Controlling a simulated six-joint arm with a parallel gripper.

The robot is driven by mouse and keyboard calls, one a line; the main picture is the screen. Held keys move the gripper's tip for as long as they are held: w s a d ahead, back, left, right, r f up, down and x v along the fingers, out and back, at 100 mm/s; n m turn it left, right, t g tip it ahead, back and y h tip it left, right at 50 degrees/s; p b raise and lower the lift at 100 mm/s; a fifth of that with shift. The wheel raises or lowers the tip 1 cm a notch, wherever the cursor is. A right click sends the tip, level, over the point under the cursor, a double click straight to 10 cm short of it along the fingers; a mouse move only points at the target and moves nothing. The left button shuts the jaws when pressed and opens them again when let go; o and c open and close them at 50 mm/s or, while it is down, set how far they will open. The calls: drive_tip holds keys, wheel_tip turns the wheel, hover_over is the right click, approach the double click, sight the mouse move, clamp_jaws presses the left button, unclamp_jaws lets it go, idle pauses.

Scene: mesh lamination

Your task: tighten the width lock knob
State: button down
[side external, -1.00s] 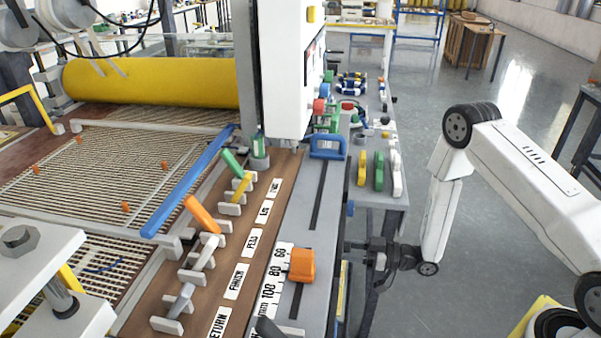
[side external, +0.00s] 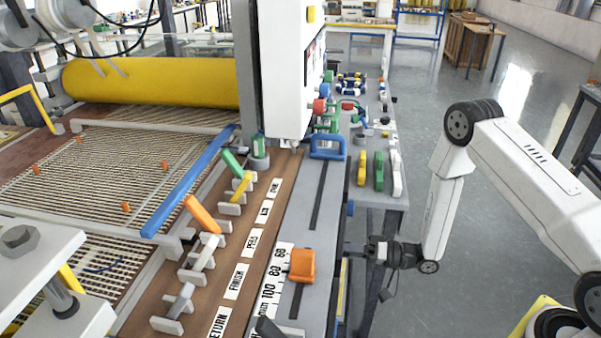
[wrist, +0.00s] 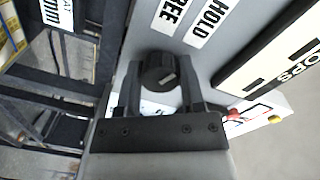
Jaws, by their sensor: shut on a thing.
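The width lock knob (wrist: 160,70) is a round black knob with a pale mark on its face, seen in the wrist view on a grey panel. My gripper (wrist: 157,82) has one dark finger on each side of the knob and is shut on it. In the side external view my gripper (side external: 358,249) reaches in from the right to the side of the grey rail; the knob cannot be made out there. Labels reading HOLD (wrist: 208,22) and FREE, the latter partly cut off, lie beside the knob in the wrist view.
An orange slider block (side external: 302,265) sits beside the width scale (side external: 270,285) on the grey rail. Green, yellow and white pieces (side external: 379,172) stand on the side bench.

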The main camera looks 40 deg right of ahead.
drive_tip(key=shift+m, duration=2.3)
drive_tip(key=shift+c, duration=1)
unclamp_jaws()
drive_tip(key=shift+s+d, duration=0.15)
drive_tip(key=v, duration=0.7)
drive_tip(key=shift+d, duration=0.15)
drive_tip(key=shift+s, duration=0.15)
